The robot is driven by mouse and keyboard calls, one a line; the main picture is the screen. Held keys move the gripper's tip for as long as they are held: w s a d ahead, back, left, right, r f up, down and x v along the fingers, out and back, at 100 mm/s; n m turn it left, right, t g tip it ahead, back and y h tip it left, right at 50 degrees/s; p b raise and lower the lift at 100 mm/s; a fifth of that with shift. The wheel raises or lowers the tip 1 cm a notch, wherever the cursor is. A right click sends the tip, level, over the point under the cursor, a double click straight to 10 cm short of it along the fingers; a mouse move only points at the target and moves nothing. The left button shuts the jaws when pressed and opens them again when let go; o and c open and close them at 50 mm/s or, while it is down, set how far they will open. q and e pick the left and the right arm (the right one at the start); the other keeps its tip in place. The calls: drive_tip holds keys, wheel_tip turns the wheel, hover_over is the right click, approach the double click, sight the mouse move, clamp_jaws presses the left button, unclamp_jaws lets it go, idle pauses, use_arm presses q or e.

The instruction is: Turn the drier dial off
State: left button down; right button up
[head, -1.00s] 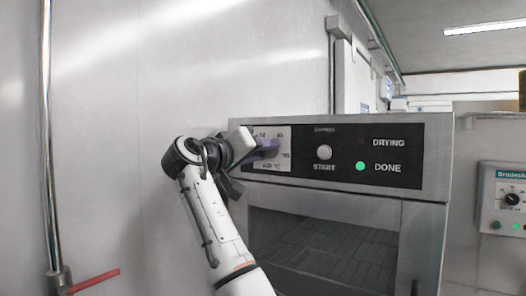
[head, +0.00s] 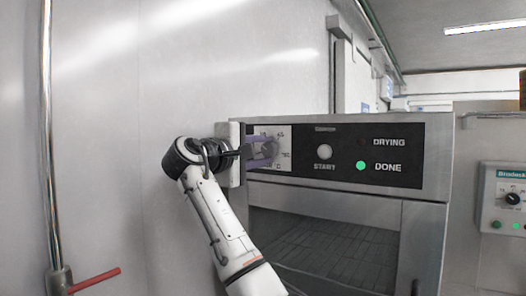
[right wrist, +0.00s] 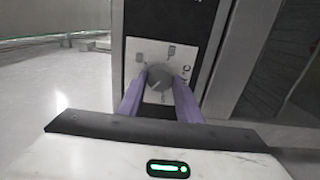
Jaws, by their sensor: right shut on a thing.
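The drier (head: 440,160) has a black front panel with a white dial plate at its left end. The grey drier dial (right wrist: 159,77) shows in the right wrist view between the two purple fingers of my right gripper (right wrist: 160,88). The gripper is shut on the dial. In the head view my right gripper (head: 264,152) reaches the dial plate from the left and partly covers it. A green lamp beside DONE (head: 360,166) is lit, and the lamp beside DRYING is dark. My left gripper is not in view.
The START button (head: 323,152) sits right of the dial. A glass oven-like door (head: 320,245) lies below the panel. A metal pipe with a red lever (head: 95,280) runs along the left wall. Another control box (head: 503,200) hangs at the right.

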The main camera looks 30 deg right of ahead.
drive_tip(key=n, duration=0.5)
drive_tip(key=shift+n, duration=0.4)
drive_tip(key=shift+f+n, duration=0.15)
drive_tip(key=shift+n, duration=2.05)
drive_tip(key=o, duration=1)
drive_tip(key=shift+o, duration=0.2)
drive_tip(key=shift+a, duration=0.1)
drive_tip(key=b+v, duration=0.2)
drive_tip(key=v, duration=0.8)
drive_tip(key=shift+f, duration=0.1)
